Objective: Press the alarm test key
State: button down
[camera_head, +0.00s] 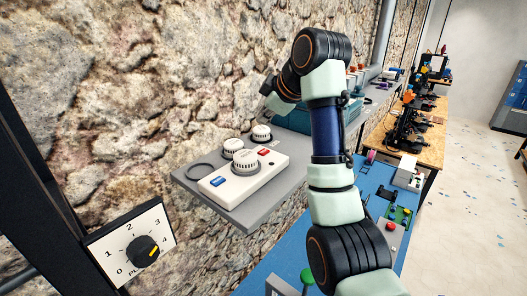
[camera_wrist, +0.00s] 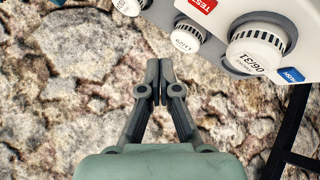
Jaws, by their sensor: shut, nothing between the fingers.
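A white alarm box (camera_head: 262,176) lies on a grey wall shelf (camera_head: 240,217). Its red key (camera_head: 264,152) is at the far end and its blue key (camera_head: 219,181) at the near end. In the wrist view the red key (camera_wrist: 203,4) reads TEST and is cut by the top edge; the blue key (camera_wrist: 291,75) is at the right. A round white alarm (camera_wrist: 262,42) sits on the box between them. My gripper (camera_wrist: 159,68) is shut and empty, apart from the box, with stone wall behind its tips. In the head view its fingers cannot be made out.
More round white alarms (camera_wrist: 185,37) stand beside the box, and a dark ring (camera_head: 201,171) lies on the shelf. A dial panel (camera_head: 132,243) is at lower left. A blue bench (camera_head: 365,190) with small items is at right. Stone wall backs the shelf.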

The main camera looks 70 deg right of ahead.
aim_at(264, 152)
notch_tip(264, 152, down, 7)
jog(key=shift+r+b, duration=0.2)
jog(key=shift+b, duration=0.55)
jog(key=shift+f, duration=0.1)
dwell(0.8)
jog(key=shift+f, duration=0.35)
jog(key=shift+f, duration=0.35)
dwell(0.7)
jog(key=shift+r+p, duration=0.75)
jog(key=shift+r, duration=0.1)
